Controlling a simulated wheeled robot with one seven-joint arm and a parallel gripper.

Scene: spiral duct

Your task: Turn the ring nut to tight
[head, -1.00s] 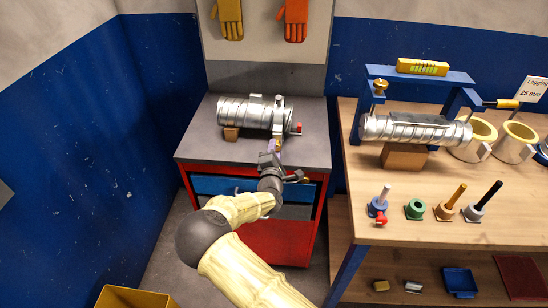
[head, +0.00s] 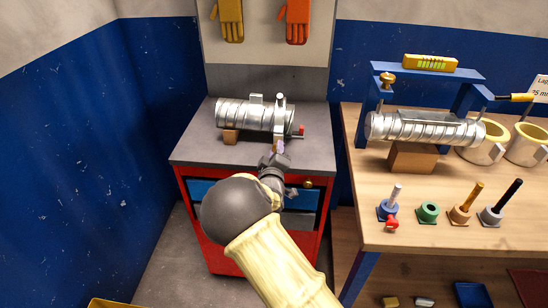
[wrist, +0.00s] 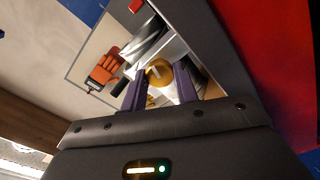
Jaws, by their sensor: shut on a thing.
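The ring nut (wrist: 159,72) is a round brass-coloured piece in the wrist view, between my two purple fingers. My gripper (wrist: 160,88) is shut on it. In the head view my gripper (head: 279,147) is at the front of the grey cabinet top, just below an upright clamp (head: 279,112) around the right part of a spiral duct (head: 240,115). The nut is hidden there by the fingers and wrist. The duct lies level on a brown block (head: 231,137). A red-tipped piece (head: 301,131) sticks out by the duct's right end.
The red cabinet (head: 228,255) stands below the duct. At right, a wooden bench (head: 440,225) bears a second duct (head: 425,130) in a blue frame (head: 480,97) and several coloured pegged holders. A blue wall (head: 70,170) is at left, with bare floor between.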

